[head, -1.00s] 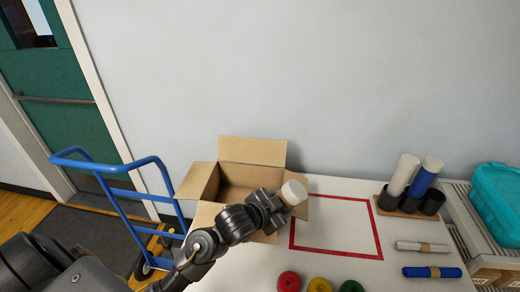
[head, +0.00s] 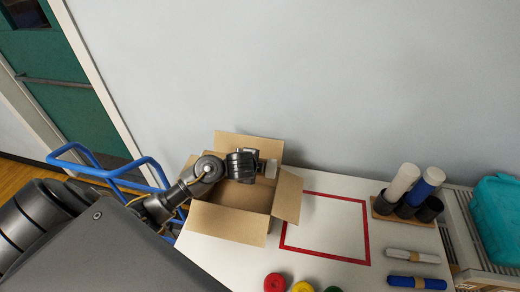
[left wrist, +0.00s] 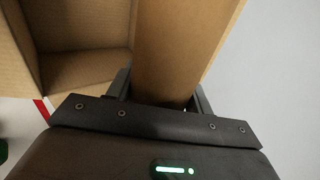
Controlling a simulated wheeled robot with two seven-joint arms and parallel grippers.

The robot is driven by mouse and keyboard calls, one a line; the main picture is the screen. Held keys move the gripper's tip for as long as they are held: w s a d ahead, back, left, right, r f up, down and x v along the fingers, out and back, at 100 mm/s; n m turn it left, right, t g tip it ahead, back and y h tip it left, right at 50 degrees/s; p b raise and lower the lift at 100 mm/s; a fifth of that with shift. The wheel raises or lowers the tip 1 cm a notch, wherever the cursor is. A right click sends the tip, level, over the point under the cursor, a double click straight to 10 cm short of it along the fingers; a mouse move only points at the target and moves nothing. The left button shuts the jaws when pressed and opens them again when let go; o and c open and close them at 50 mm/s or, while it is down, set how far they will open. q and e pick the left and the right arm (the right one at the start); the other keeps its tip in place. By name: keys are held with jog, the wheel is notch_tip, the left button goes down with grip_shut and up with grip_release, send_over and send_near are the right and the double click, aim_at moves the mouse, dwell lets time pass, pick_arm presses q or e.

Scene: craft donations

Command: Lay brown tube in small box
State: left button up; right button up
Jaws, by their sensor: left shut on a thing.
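The small box (head: 240,224) is an open cardboard box with its flaps spread, standing at the left end of the white table. My left gripper (head: 262,166) is over the back part of the box opening. In the left wrist view, my left gripper (left wrist: 160,100) is shut on the brown tube (left wrist: 188,45), which extends away between the fingers. In the head view the gripper hides most of the tube, and I cannot tell whether it touches the box. The box also shows in the left wrist view (left wrist: 85,72). My right gripper is out of view.
A red-outlined square (head: 326,227) on the table right of the box is empty. A holder (head: 384,207) with a white roll and a blue roll stands further right. Two wrapped rolls (head: 413,256) and several coloured rings (head: 275,282) lie nearer. A blue hand truck (head: 95,166) stands left.

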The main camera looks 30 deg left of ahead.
pick_arm(q)
jog(key=shift+w+a+r, duration=0.2)
jog(key=shift+w+a, duration=0.15)
jog(key=shift+a, duration=0.3)
jog(key=shift+s+d+f, duration=0.1)
jog(key=shift+f, duration=0.05)
jog(key=shift+d+f, duration=0.1)
jog(key=shift+f, duration=0.2)
jog(key=shift+f+b, duration=8.2)
jog(key=shift+f, duration=0.8)
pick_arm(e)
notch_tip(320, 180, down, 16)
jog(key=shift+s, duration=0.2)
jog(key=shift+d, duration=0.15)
